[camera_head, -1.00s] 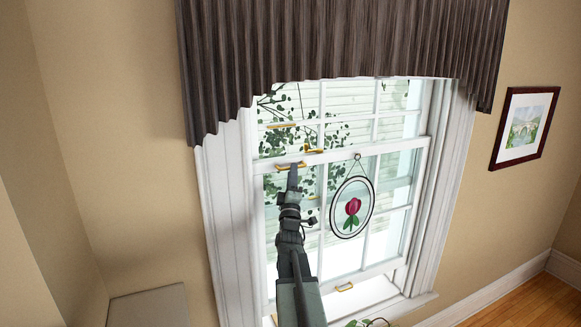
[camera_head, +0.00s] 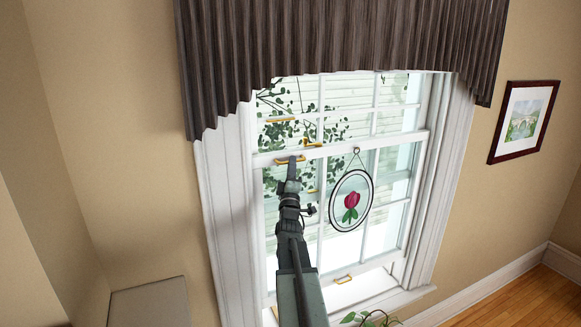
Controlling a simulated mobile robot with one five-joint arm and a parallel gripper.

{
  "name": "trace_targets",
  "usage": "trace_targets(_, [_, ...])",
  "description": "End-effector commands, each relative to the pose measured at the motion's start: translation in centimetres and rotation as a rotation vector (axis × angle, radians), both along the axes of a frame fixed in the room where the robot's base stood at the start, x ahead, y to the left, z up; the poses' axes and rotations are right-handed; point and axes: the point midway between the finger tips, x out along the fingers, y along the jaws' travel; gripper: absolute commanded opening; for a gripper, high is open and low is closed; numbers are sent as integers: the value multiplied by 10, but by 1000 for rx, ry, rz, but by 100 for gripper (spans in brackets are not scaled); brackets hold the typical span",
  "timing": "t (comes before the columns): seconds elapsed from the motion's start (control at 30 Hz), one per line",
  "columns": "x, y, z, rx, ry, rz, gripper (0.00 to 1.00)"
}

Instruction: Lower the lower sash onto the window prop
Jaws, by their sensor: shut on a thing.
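The lower sash (camera_head: 398,142) is a white-framed, multi-pane sash, raised, with a gap between its bottom rail and the sill (camera_head: 408,296). My arm comes up from below and covers part of the left panes. I cannot make out the window prop; the lower left of the opening is partly hidden by my arm.
A round rose ornament (camera_head: 351,200) hangs in front of the sash, right of my arm. A green plant (camera_head: 372,319) is at the bottom edge. A dark pleated valance (camera_head: 330,35) hangs above. A grey-topped piece (camera_head: 150,303) stands at lower left. A framed picture (camera_head: 524,122) hangs at right.

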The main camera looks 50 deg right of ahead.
Motion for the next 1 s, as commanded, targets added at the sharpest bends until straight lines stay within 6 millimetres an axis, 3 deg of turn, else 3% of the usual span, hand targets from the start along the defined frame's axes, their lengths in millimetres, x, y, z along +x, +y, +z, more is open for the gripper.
trace_targets(1.0, [2, 5, 0, -1, 2, 4, 0])
